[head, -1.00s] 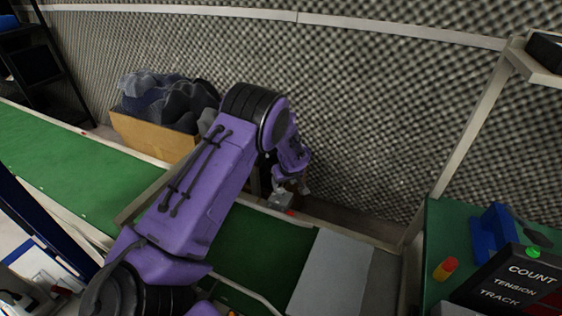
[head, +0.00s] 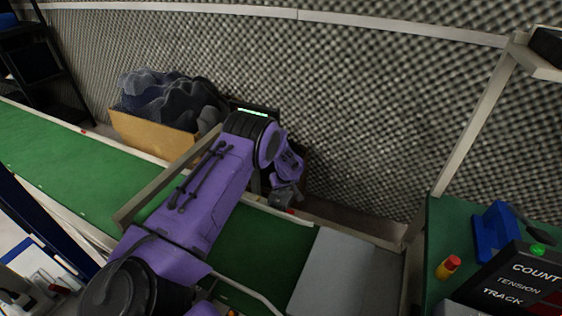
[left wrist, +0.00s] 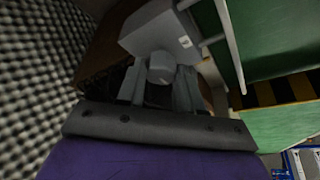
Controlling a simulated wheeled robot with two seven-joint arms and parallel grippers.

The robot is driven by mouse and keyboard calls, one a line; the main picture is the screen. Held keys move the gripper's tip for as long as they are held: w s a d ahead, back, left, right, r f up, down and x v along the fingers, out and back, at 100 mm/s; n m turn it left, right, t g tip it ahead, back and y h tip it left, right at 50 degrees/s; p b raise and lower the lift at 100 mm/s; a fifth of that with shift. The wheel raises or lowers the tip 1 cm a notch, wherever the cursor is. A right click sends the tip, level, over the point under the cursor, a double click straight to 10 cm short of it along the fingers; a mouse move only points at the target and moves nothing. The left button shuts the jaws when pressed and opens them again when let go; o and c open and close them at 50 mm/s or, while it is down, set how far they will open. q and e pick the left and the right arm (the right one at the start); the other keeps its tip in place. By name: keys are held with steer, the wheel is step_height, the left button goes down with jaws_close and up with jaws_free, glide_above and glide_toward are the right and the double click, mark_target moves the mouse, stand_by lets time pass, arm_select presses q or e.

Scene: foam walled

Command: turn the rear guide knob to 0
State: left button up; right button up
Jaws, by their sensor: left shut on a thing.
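My left gripper (left wrist: 160,88) is shut on the rear guide knob (left wrist: 161,68), a small grey round knob on a grey box-shaped housing (left wrist: 158,32) in the left wrist view. One finger is on each side of the knob. Its pointer and any scale marks cannot be made out. In the head view my purple left arm reaches over the green belt (head: 262,245) to its far side, and its wrist hides most of the gripper and knob. A small grey part with a red spot (head: 287,210) shows just below the wrist there. My right gripper is not in view.
A metal frame bar (head: 165,182) crosses the belt. A grey plate (head: 335,275) lies to the right. A panel marked COUNT, TENSION, TRACK (head: 515,280) is at the far right.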

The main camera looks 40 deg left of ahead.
arm_select(q)
steer(key=shift+m, duration=0.4)
steer(key=m+t, duration=0.1)
steer(key=m, duration=0.1)
steer(key=shift+s+m+h+p, duration=0.15)
steer(key=shift+m+h+p, duration=0.15)
steer(key=shift+h+p, duration=0.1)
steer(key=m, duration=0.2)
steer(key=shift+a+m+t+h, duration=0.1)
steer(key=shift+m+t+h, duration=0.3)
steer(key=shift+a+f+m+h+b, duration=0.1)
steer(key=shift+m+h+b, duration=0.35)
steer(key=shift+m, duration=0.75)
steer(key=shift+m+t+h+b, duration=0.3)
steer(key=shift+m+h+b, duration=0.4)
steer(key=shift+m, duration=1)
steer(key=o, duration=1)
